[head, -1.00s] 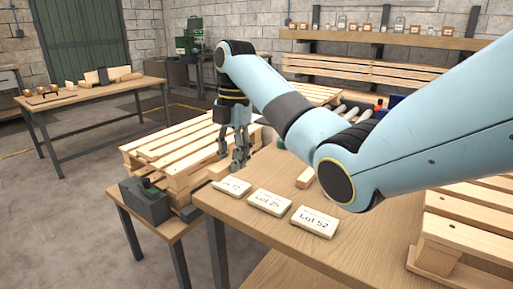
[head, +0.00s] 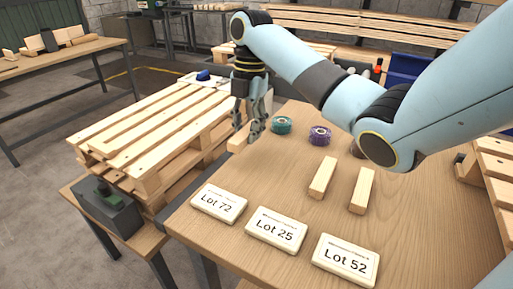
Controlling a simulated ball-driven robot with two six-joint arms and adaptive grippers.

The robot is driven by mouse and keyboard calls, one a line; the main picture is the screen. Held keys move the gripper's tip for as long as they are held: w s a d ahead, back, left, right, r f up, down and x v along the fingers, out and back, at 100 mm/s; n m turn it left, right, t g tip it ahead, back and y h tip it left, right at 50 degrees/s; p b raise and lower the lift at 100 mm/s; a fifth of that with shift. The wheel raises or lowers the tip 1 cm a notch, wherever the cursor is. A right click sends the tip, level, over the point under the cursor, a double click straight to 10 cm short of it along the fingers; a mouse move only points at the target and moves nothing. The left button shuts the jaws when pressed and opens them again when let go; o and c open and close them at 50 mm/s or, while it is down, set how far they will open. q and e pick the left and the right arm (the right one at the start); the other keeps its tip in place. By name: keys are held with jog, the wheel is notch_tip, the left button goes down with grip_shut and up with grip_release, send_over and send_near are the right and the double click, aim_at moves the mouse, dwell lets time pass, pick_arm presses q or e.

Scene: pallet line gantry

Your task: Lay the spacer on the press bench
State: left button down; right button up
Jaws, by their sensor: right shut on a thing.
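My right gripper (head: 256,131) is shut on a pale wooden spacer (head: 238,140) near the left edge of the wooden table (head: 420,235), behind the Lot 72 card. The fingers hide part of this spacer; I cannot tell whether it touches the tabletop. Two similar wooden spacers lie on the table to the right, one behind the Lot 25 card (head: 322,177) and one behind the Lot 52 card (head: 362,190). A dark bench with a green machine part (head: 147,5) is cut off at the top; I cannot tell if it is the press bench. My left gripper is not in view.
Cards Lot 72 (head: 218,203), Lot 25 (head: 275,232) and Lot 52 (head: 345,261) lie along the front. Teal (head: 281,125) and purple (head: 320,135) rolls stand behind. A pallet stack (head: 150,130) is beside the table at left. Another table (head: 75,55) stands far left, with clear floor between.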

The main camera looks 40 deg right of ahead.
aim_at(256, 158)
jog(key=shift+s+d+f, duration=0.4)
jog(key=shift+s+d, duration=0.15)
jog(key=shift+s+d+f, duration=0.25)
jog(key=shift+s+f, duration=0.05)
jog(key=shift+f, duration=0.05)
notch_tip(256, 158, down, 4)
jog(key=shift+b, duration=0.3)
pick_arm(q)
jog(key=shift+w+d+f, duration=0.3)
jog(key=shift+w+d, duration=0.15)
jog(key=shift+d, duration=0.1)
pick_arm(e)
jog(key=shift+r, duration=0.1)
jog(key=o, duration=1.1)
jog(key=shift+c, duration=0.2)
